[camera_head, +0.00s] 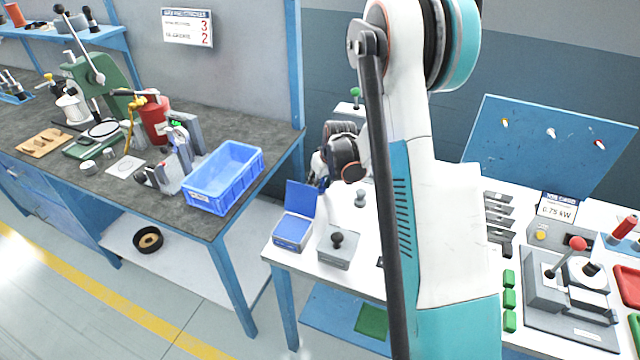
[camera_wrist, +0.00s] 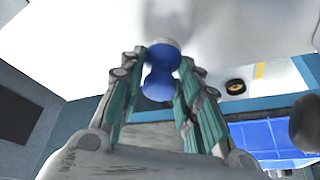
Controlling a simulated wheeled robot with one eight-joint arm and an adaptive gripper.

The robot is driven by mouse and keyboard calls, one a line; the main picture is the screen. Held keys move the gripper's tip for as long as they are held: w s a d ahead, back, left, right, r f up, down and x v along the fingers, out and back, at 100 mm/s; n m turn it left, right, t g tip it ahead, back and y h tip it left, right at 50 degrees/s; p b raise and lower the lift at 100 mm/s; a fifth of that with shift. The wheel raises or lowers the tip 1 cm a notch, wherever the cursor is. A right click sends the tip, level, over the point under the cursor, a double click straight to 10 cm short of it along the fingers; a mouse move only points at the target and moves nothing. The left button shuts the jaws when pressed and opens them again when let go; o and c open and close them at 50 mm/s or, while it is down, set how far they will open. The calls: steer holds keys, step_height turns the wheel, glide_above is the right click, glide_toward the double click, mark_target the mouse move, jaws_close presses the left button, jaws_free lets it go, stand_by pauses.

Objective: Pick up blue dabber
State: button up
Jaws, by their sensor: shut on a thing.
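The blue dabber (camera_wrist: 160,85) has a rounded, waisted blue body with a pale end. In the wrist view it stands between the two fingers of my gripper (camera_wrist: 160,92), which is shut on it. In the head view my gripper (camera_head: 322,175) is above the left end of the white table, near a blue pad box (camera_head: 292,232) with a raised blue lid. The dabber cannot be made out clearly in the head view, and I cannot tell whether it is clear of the surface below.
A grey block with a black knob (camera_head: 338,247) stands right of the pad box, with a small grey knob (camera_head: 360,198) behind. A blue crate (camera_head: 224,178) sits on the dark workbench at left. My arm hides the middle of the white table (camera_head: 290,262).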

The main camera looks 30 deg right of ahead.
step_height(320, 180, up, 20)
steer(key=p, duration=0.5)
steer(key=shift+f+p, duration=0.15)
steer(key=shift+p, duration=0.15)
steer(key=o, duration=0.4)
steer(key=shift+c, duration=1.4)
